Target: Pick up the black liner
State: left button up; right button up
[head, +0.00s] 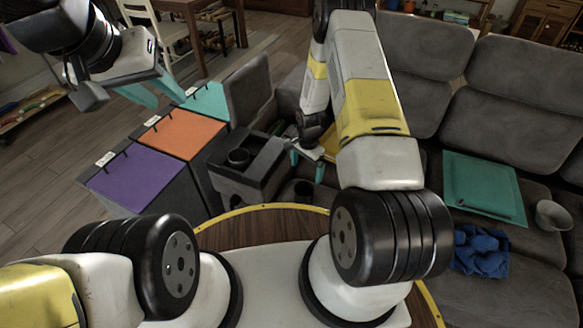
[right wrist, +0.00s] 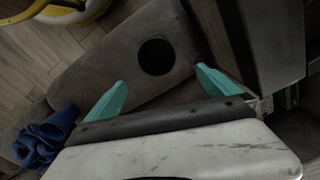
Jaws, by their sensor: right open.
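A small dark round thing (head: 304,189), which looks like the black liner, sits on the grey seat below my right gripper (head: 306,166). In the right wrist view it is a black circle (right wrist: 156,57) in a grey upholstered surface; I cannot tell its depth. My right gripper also shows there (right wrist: 160,90), its teal fingers wide apart and empty, with the black circle beyond the gap between them.
Purple (head: 135,178), orange (head: 183,133) and teal (head: 208,101) bin lids stand left of the console (head: 262,180). On the sofa at right lie a teal board (head: 484,187), a blue cloth (head: 480,250) and a grey bowl (head: 553,215). Wooden floor is open at left.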

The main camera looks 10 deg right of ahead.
send_near(304, 187)
jog(key=s+f, duration=0.2)
jog(key=f, duration=0.1)
jog(key=s+f, duration=0.1)
jog(key=f, duration=0.1)
jog(key=shift+s+a+f, duration=0.1)
jog(key=shift+s+a, duration=0.15)
jog(key=shift+a, duration=0.15)
jog(key=c, duration=1.9)
jog(key=shift+c, duration=0.2)
